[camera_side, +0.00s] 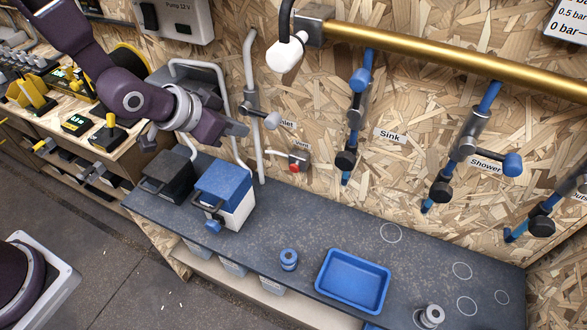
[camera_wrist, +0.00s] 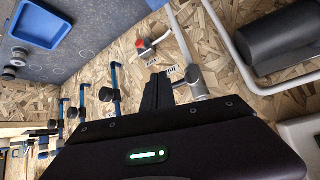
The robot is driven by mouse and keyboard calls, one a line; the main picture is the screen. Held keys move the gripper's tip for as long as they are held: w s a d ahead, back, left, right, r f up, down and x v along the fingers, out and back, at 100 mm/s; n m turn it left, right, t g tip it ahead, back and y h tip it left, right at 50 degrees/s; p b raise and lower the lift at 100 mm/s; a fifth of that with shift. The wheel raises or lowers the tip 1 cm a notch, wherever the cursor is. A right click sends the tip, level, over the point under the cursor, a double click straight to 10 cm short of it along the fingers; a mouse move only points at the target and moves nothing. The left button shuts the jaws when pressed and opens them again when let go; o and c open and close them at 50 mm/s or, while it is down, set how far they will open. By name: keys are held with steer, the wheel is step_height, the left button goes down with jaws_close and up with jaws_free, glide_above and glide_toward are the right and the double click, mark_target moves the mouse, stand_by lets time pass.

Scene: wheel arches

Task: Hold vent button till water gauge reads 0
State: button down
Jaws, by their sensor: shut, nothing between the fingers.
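The red vent button (camera_side: 295,168) sits on a small grey fitting on the wall, below the "Vent" label (camera_side: 302,144). It also shows in the wrist view (camera_wrist: 139,43), beyond my fingertips. My gripper (camera_side: 240,130) is shut and empty, left of and higher than the button in the side view, apart from it. The closed fingers (camera_wrist: 157,82) point toward the wall near the "Inlet" label (camera_wrist: 172,70). A sign with "0.5 bar" and "0 bar" markings (camera_side: 570,22) is cut off at the top right; no gauge reading can be made out.
The inlet valve (camera_side: 271,120) with its white-tipped handle is close to my gripper, beside a pale pipe (camera_side: 249,70). Below are a blue-lidded box (camera_side: 226,186), a black box (camera_side: 168,174) and a blue tray (camera_side: 352,281) on the grey counter. Sink and shower valves stand right.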

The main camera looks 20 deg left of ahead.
steer(key=h, duration=0.1)
glide_toward(294, 168)
steer(key=a+v, duration=0.1)
steer(key=v, duration=0.3)
steer(key=s+d+f+m+h, duration=0.1)
steer(key=s+d+f, duration=0.3)
steer(key=f, duration=0.6)
steer(key=shift+t+h, duration=0.4)
steer(key=shift+h, duration=0.2)
steer(key=shift+r, duration=0.1)
steer(key=w, duration=0.8)
steer(key=shift+w, duration=0.4)
steer(key=shift+w, duration=0.4)
steer(key=shift+w, duration=0.55)
stand_by(3.1)
